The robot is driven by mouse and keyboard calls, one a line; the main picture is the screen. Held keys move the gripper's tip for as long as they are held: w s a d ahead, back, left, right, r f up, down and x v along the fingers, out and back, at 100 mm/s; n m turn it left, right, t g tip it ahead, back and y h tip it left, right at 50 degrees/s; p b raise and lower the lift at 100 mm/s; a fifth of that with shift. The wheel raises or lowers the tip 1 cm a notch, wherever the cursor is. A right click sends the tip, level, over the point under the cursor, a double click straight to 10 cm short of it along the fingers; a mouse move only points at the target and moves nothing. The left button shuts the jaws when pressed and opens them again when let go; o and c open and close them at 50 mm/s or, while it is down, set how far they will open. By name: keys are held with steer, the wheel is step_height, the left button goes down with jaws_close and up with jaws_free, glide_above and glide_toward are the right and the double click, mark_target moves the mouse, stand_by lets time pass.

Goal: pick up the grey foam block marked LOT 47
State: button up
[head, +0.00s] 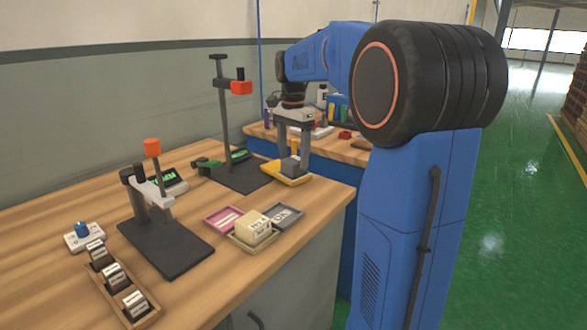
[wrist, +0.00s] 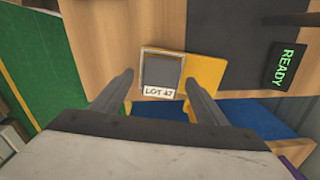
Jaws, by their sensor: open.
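The grey foam block (head: 290,167) sits at the yellow tray (head: 280,175) near the far end of the wooden table. In the wrist view the grey block (wrist: 161,72) shows its square top and a white label reading LOT 47 on the side towards my gripper. The yellow tray (wrist: 205,70) shows to its right. My gripper (head: 292,155) is pointing down over the block, open and empty. In the wrist view my gripper's fingers (wrist: 159,80) stand apart, one on each side of the label end, with gaps to the block. How far down they reach is hard to tell.
A dark stand with a red-topped post (head: 240,88) and a green READY display (wrist: 287,65) stand beside the tray. Nearer are another press-like stand (head: 165,245), pink (head: 226,218) and grey trays, and a cream block (head: 254,226). A second bench with bottles stands behind.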

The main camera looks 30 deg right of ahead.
mark_target(292, 160)
steer(key=shift+a+f, duration=0.1)
steer(key=shift+f, duration=1.4)
steer(key=c, duration=1.1)
steer(key=shift+c, duration=0.2)
